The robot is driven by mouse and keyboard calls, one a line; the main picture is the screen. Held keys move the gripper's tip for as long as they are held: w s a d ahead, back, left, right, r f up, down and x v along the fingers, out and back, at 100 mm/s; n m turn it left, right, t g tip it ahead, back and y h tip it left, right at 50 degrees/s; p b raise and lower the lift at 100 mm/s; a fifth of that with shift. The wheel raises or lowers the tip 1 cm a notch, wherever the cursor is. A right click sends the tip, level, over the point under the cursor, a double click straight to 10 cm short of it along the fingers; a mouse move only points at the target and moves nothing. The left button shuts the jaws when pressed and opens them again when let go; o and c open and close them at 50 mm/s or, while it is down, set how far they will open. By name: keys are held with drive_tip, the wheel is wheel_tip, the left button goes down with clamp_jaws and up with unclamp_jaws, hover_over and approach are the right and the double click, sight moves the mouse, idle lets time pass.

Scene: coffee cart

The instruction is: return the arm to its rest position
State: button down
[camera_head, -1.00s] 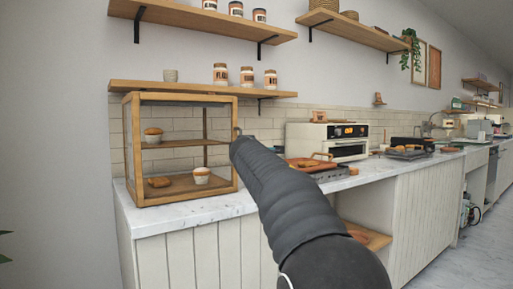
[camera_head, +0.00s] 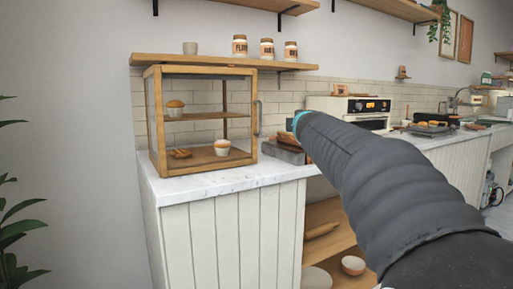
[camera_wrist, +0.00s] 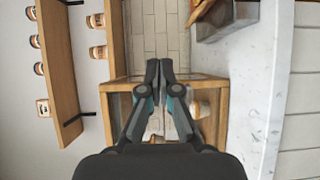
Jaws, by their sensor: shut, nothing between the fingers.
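My arm (camera_head: 390,180) reaches from the lower right of the head view towards the counter, ending near a teal band; the fingers are hidden there. In the wrist view my gripper (camera_wrist: 160,66) is shut and empty, with its two fingertips together. Behind the fingers in that sideways view is the wooden display case (camera_wrist: 112,87). In the head view the case (camera_head: 153,125) stands on the counter left of my arm. I cannot tell how far the fingers are from it.
The case holds a muffin (camera_head: 175,108) on its shelf, and a cup (camera_head: 222,147) and pastry (camera_head: 180,153) below. A wall shelf (camera_head: 220,61) with jars runs above. A plant (camera_head: 14,235) stands left.

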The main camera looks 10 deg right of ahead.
drive_tip(key=s+d+f+m+g, duration=0.1)
drive_tip(key=s+f+m+g, duration=0.35)
drive_tip(key=f, duration=0.55)
drive_tip(key=s+f+m+g, duration=0.3)
drive_tip(key=s+f+m, duration=0.25)
drive_tip(key=f, duration=0.35)
drive_tip(key=s+a+f+m+g+y, duration=0.1)
drive_tip(key=s+a+f, duration=0.4)
drive_tip(key=s, duration=0.4)
drive_tip(key=s+a+f+m+g+y, duration=0.1)
drive_tip(key=s+a+f, duration=0.4)
drive_tip(key=s, duration=0.5)
drive_tip(key=s+a+f+m+g+y, duration=0.2)
drive_tip(key=s+a+f, duration=0.4)
drive_tip(key=s, duration=0.4)
drive_tip(key=shift+s+f+m+y, duration=0.15)
drive_tip(key=shift+f+m+y, duration=0.25)
drive_tip(key=shift+f+y, duration=0.1)
